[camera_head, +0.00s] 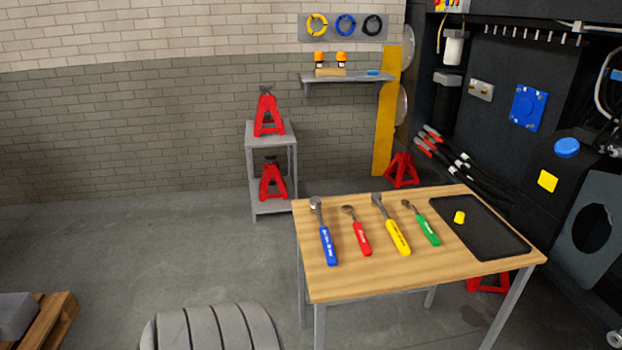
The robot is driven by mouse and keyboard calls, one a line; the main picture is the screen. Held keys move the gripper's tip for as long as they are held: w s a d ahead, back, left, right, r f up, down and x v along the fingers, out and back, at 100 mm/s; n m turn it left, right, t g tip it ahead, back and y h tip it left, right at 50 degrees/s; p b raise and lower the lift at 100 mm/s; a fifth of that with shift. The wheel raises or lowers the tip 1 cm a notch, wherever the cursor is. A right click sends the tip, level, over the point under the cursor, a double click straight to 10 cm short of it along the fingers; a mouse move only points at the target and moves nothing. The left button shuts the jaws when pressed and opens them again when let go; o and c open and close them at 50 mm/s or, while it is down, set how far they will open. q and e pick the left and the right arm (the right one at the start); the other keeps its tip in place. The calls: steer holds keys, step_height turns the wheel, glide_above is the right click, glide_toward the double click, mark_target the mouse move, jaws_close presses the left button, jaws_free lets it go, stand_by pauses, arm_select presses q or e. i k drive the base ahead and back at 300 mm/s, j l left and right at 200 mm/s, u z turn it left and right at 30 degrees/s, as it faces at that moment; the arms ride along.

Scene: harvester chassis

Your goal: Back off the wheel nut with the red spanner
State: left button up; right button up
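A red spanner (360,237) lies on the wooden table (345,283), its handle toward me and its metal head toward the wall. It lies between a blue-handled tool (326,240) on its left and a yellow-handled tool (396,235) on its right. A green-handled tool (426,228) lies further right. I cannot make out a wheel nut. Neither of my grippers shows in the head view.
A black tray (480,238) with a small yellow piece (459,217) is on the table's right side. A grey ribbed shape (212,328) is at the bottom edge. Red stands (268,115) sit on a grey rack. Dark machinery (536,190) stands right. Floor at left is mostly clear.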

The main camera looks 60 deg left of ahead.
mark_target(367, 250)
steer(key=u, duration=1.75)
steer(key=z, duration=2.25)
steer(key=u, duration=2.25)
